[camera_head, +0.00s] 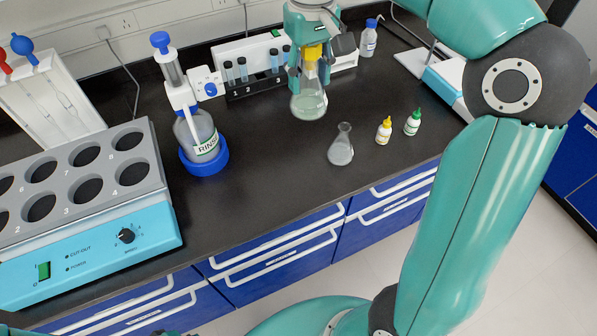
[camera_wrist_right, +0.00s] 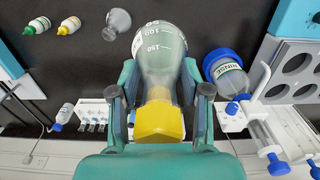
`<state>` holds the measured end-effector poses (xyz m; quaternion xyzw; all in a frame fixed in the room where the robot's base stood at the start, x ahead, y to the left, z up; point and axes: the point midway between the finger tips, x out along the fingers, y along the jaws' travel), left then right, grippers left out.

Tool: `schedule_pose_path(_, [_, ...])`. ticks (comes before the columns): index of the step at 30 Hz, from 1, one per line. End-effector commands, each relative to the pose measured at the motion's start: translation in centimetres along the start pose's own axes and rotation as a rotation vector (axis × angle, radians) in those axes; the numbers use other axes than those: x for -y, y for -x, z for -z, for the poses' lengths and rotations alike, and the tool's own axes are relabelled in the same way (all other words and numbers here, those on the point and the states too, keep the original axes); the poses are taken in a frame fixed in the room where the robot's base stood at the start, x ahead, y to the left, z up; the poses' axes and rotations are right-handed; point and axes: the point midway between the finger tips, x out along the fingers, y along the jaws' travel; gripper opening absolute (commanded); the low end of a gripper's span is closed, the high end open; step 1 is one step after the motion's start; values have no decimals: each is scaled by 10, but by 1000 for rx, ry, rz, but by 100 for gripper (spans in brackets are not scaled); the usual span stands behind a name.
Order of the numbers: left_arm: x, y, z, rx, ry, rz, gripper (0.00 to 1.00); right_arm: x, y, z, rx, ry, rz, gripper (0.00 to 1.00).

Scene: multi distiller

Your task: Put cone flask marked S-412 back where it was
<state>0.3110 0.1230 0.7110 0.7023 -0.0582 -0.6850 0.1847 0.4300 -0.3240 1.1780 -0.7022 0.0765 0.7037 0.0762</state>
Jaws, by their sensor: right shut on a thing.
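A cone flask (camera_head: 309,104) with a yellow neck piece and pale contents is in my right gripper (camera_head: 312,68), in front of the tube rack. In the right wrist view the flask (camera_wrist_right: 160,62) shows graduation marks, and the fingers of my gripper (camera_wrist_right: 160,105) are on either side of it below the yellow piece (camera_wrist_right: 160,122). I cannot read S-412 on it, nor tell whether its base touches the bench. A smaller cone flask (camera_head: 341,146) without yellow stands on the bench to its right. My left gripper is not in view.
Yellow-capped (camera_head: 384,131) and green-capped (camera_head: 413,123) dropper bottles stand to the right. The tube rack (camera_head: 257,84) is behind. Bench front centre is clear.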

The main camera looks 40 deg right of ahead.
Motion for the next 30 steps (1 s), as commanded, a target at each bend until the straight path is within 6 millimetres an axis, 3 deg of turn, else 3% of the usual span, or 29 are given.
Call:
schedule_pose_path(6, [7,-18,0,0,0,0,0,2,-31,34,3,-21,-1,6])
schedule_pose_path(14, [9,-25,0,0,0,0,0,3,-62,37,3,-20,-1,6])
schedule_pose_path(30, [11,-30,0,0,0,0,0,3,-189,36,4,-21,-1,6])
